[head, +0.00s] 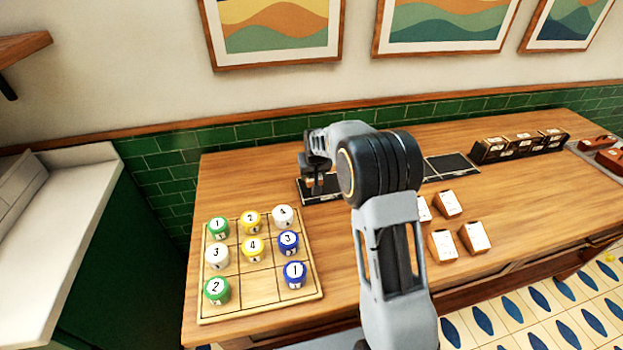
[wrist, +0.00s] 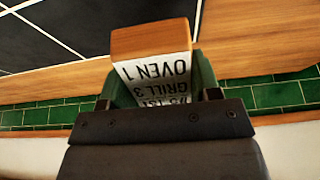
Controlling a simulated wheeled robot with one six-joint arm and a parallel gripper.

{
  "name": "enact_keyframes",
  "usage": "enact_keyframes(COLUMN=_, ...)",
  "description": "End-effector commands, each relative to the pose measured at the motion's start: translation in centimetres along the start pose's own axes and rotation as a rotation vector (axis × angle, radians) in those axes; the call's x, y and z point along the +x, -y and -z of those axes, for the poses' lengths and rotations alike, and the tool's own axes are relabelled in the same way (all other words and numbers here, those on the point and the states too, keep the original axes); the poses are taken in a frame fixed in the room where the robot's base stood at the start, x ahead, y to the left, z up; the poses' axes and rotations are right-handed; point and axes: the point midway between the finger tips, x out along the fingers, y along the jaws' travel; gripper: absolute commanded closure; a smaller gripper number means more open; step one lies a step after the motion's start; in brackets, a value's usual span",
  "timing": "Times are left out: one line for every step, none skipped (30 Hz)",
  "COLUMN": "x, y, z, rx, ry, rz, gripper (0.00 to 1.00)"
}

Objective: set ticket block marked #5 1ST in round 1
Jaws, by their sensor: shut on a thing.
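My gripper (wrist: 158,80) is shut on a wooden ticket block (wrist: 150,40) with a white label. The label reads, upside down, OVEN 1 and GRILL 3. A last line with 1ST is partly hidden by the gripper. In the head view, my gripper (head: 318,182) is at the left black strip (head: 325,196) on the counter; whether the block touches it cannot be told. In the wrist view, black panels with pale lines (wrist: 45,42) are at the upper left, beyond bare wood. My arm hides the middle of the strip.
Ticket blocks (head: 474,237) stand right of my arm, one partly hidden. A black panel (head: 450,166) lies behind them. Dark holders with white labels (head: 522,146) stand at the back right. A wooden grid tray (head: 262,318) with numbered pots is at the left.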

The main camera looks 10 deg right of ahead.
Motion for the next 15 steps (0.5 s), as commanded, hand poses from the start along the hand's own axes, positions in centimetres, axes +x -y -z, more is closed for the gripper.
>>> enact_keyframes(x=0.1, y=0.1, z=0.1, rx=0.000, ry=0.000, rz=0.000, gripper=0.69)
enact_keyframes(x=0.2, y=0.1, z=0.1, rx=0.000, ry=0.000, rz=0.000, gripper=0.69)
enact_keyframes(x=0.5, y=0.2, z=0.1, rx=0.000, ry=0.000, rz=0.000, gripper=0.69)
enact_keyframes(x=0.7, y=0.2, z=0.2, rx=0.000, ry=0.001, rz=0.000, gripper=0.69)
enact_keyframes(x=1.1, y=0.3, z=0.2, rx=0.000, ry=0.001, rz=0.000, gripper=0.69)
enact_keyframes(x=1.5, y=0.3, z=-0.1, rx=0.000, ry=0.002, rz=0.000, gripper=0.69)
enact_keyframes(x=1.9, y=0.2, z=-0.2, rx=0.000, ry=0.002, rz=0.000, gripper=0.69)
enact_keyframes(x=2.3, y=0.2, z=-0.4, rx=0.000, ry=0.003, rz=0.000, gripper=0.69)
enact_keyframes(x=2.8, y=0.2, z=-0.6, rx=0.000, ry=0.003, rz=0.000, gripper=0.69)
enact_keyframes(x=3.1, y=0.2, z=-0.8, rx=0.000, ry=0.002, rz=0.000, gripper=0.69)
enact_keyframes(x=3.3, y=0.2, z=-0.8, rx=0.000, ry=0.002, rz=0.000, gripper=0.69)
enact_keyframes(x=3.5, y=0.2, z=-0.9, rx=0.000, ry=0.000, rz=0.000, gripper=0.69)
enact_keyframes(x=3.6, y=0.2, z=-0.9, rx=0.000, ry=-0.001, rz=0.000, gripper=0.69)
enact_keyframes(x=3.6, y=0.2, z=-0.9, rx=0.000, ry=-0.002, rz=0.000, gripper=0.69)
enact_keyframes(x=3.6, y=0.2, z=-0.9, rx=0.000, ry=-0.002, rz=0.000, gripper=0.69)
